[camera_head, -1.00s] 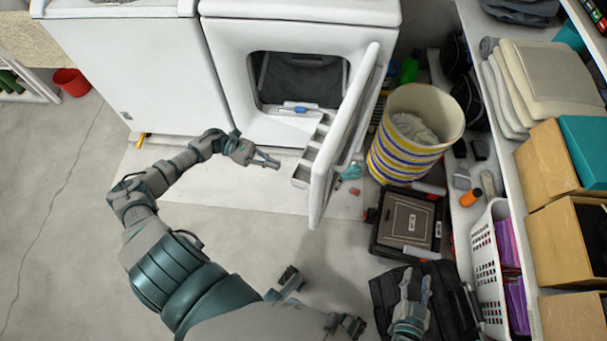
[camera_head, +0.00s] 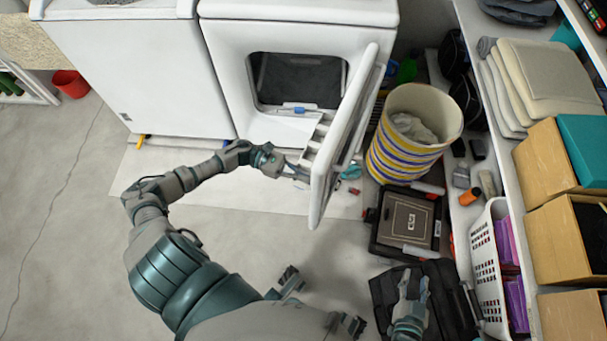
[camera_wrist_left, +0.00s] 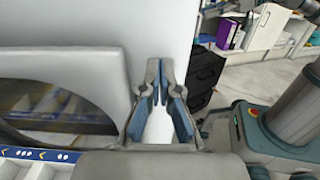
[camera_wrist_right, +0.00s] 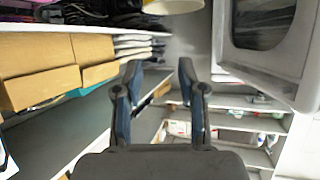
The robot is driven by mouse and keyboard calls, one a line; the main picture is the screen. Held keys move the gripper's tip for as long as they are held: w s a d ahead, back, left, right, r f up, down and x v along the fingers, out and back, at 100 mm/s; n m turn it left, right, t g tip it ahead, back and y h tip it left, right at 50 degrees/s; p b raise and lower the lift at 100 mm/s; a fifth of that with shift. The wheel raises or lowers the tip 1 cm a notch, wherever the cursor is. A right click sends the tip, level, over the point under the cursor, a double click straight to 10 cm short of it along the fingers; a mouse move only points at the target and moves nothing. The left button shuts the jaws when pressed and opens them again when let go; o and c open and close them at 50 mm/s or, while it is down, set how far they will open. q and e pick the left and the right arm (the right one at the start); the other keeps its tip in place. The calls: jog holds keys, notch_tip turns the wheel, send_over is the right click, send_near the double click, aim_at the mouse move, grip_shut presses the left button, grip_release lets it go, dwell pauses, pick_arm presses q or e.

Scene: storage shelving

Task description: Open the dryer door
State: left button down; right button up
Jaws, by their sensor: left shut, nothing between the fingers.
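The white dryer (camera_head: 222,75) stands at the back with its dark drum opening showing. Its door (camera_head: 345,125) stands swung out on the right side of the opening, with its free edge toward me. My left gripper (camera_head: 302,173) is shut and empty, with its tips at the inner face of the door near the free edge. I cannot tell whether they touch it. In the left wrist view the shut fingers (camera_wrist_left: 158,68) are in front of a large white surface. My right gripper (camera_head: 414,284) is low at the right, away from the door; its fingers (camera_wrist_right: 158,72) are open and empty.
A striped basket (camera_head: 390,155) with cloth stands just right of the door. A dark box (camera_head: 409,222) and a black bag (camera_head: 446,305) lie on the floor. Shelves with wooden boxes (camera_head: 548,165) line the right side.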

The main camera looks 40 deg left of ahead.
pick_arm(q)
jog(key=w+d+n+t+p, duration=0.1)
jog(key=w+d, duration=0.3)
jog(key=d, duration=0.9)
jog(key=shift+d+n+t+y+p, duration=0.3)
jog(key=shift+t+y+p, duration=0.1)
jog(key=shift+t, duration=0.3)
pick_arm(e)
jog(key=s+f+g, duration=0.1)
jog(key=s+d+f+g, duration=0.1)
jog(key=s+f+g+h, duration=0.1)
jog(key=shift+s+d+f, duration=0.15)
jog(key=shift+s+d, duration=0.2)
jog(key=shift+s, duration=0.05)
pick_arm(q)
jog(key=shift+a, duration=0.2)
pick_arm(e)
jog(key=shift+a+f, duration=0.1)
